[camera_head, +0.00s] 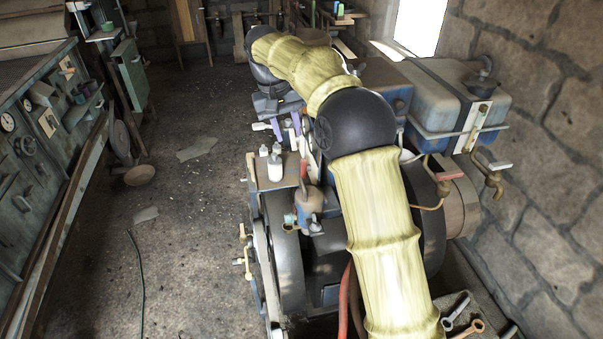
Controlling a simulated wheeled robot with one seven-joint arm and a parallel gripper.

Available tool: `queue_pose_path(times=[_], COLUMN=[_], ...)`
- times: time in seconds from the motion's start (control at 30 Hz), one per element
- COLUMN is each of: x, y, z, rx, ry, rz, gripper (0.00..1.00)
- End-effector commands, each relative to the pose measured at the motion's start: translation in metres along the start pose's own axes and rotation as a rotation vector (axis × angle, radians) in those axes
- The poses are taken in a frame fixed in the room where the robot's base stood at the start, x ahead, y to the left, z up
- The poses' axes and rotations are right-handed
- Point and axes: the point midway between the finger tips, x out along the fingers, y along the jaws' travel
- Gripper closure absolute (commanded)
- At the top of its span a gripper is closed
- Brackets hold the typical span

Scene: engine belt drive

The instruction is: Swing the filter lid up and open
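My arm reaches over the engine, and my gripper (286,126) points down near the far left part of the machine. Its two purple fingers stand apart with a gap between them. I see nothing clearly held in the gap. Small pale metal parts lie close beside and below the fingers. I cannot tell which part is the filter lid. It may be hidden behind my arm or too small to make out, so I cannot tell whether it is up or down, or whether the fingers touch it.
The engine's dark wheel (283,265) stands left of my arm. A white bottle (275,169) stands on a ledge beside it. A strapped grey tank (440,95) is at the right, before the stone wall. A green control bench (40,165) lines the left. The floor (185,225) between is mostly clear.

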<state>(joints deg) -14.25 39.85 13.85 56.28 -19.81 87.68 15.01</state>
Motion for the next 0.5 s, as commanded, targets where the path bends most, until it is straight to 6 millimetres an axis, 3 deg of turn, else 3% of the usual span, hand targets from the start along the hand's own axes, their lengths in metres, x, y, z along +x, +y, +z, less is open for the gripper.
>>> queue_pose_path(times=[0.27,0.5], x=[0.003,0.025], y=[0.001,0.001], z=[0.0,0.001], rx=[0.001,0.0], ry=[-0.001,-0.003], rz=[0.0,0.0], gripper=[0.67,0.67])
